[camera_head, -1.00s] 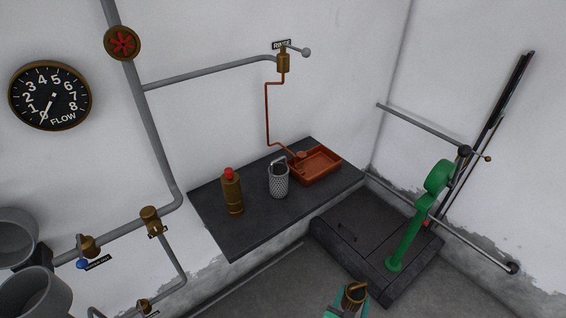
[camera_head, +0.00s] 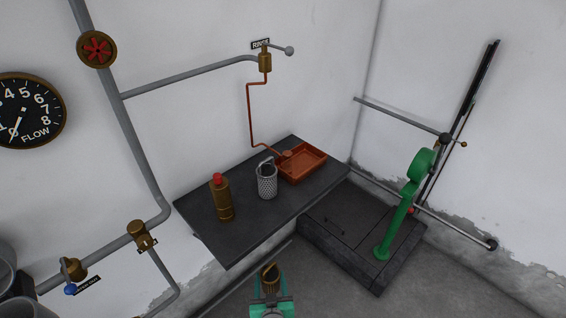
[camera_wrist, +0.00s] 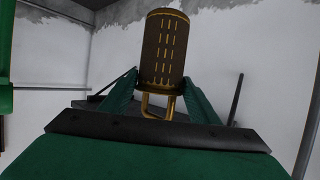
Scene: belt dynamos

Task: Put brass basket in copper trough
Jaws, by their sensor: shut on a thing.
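The brass basket (camera_wrist: 165,45) is a dark, slotted cylinder with brass edges and a handle below it in the wrist view. My gripper (camera_wrist: 160,100) is shut on it near the handle. In the head view the basket (camera_head: 270,276) and my gripper (camera_head: 271,297) are at the bottom centre, in front of the dark shelf. The copper trough (camera_head: 303,166) is a shallow orange-brown tray at the shelf's far right end. Nothing shows in the visible part of it except the copper spout at its left. My gripper and the basket are well apart from the trough.
The dark shelf (camera_head: 235,235) also bears a brass bottle with a red cap (camera_head: 221,198) and a silver perforated basket (camera_head: 267,181) just left of the trough. A copper pipe (camera_head: 250,115) runs down to the trough.

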